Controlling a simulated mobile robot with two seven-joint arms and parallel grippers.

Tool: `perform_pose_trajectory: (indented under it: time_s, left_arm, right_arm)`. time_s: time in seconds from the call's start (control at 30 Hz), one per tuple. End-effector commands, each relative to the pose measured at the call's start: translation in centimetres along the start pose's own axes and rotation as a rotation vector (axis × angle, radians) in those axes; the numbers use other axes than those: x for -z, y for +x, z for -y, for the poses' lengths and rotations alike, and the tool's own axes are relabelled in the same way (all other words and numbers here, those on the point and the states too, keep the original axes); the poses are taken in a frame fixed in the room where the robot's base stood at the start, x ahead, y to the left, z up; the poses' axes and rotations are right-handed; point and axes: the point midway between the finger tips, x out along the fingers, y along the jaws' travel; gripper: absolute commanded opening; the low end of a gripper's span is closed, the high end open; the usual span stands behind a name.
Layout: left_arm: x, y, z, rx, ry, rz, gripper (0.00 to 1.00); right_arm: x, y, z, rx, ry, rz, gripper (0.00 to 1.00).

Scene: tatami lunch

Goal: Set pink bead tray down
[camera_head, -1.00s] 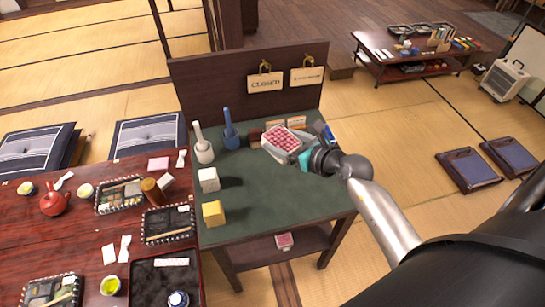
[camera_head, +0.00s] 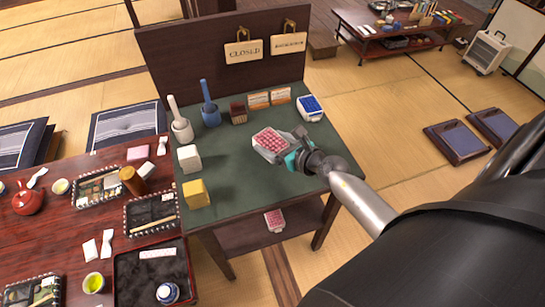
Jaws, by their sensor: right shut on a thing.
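The pink bead tray (camera_head: 270,142) is a small pale tray filled with pink beads, over the middle of the dark green table top (camera_head: 240,192). My right gripper (camera_head: 290,152) is shut on the tray's right side. I cannot tell whether the tray touches the table top or is just above it. My left gripper is not in view.
A blue bead tray (camera_head: 310,107) stands behind right. Two cards (camera_head: 270,98), a dark brown block (camera_head: 238,112), mortars with pestles (camera_head: 209,113), a white block (camera_head: 189,158) and a yellow block (camera_head: 196,193) share the table. The front right of the top is clear.

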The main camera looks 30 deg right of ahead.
Motion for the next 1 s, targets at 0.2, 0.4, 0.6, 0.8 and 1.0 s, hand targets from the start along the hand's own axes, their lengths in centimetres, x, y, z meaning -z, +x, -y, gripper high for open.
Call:
perform_pose_trajectory:
  time_s: [0.2,0.4,0.6,0.8,1.0]
  left_arm:
    - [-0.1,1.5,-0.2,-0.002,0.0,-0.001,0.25]
    - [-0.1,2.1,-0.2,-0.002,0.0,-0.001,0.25]
    - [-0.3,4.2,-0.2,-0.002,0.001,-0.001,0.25]
    - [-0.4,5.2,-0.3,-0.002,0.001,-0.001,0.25]
    - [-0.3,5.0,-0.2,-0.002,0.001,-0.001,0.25]
  right_arm:
    - [1.6,0.7,0.0,-0.001,-0.001,0.002,0.21]
    - [2.3,1.0,0.0,-0.001,0.001,0.001,0.21]
    - [4.6,1.9,0.0,-0.001,0.001,0.001,0.21]
    - [5.7,2.4,0.0,0.0,0.0,0.002,0.21]
    - [5.5,2.4,0.0,0.0,0.0,0.002,0.21]
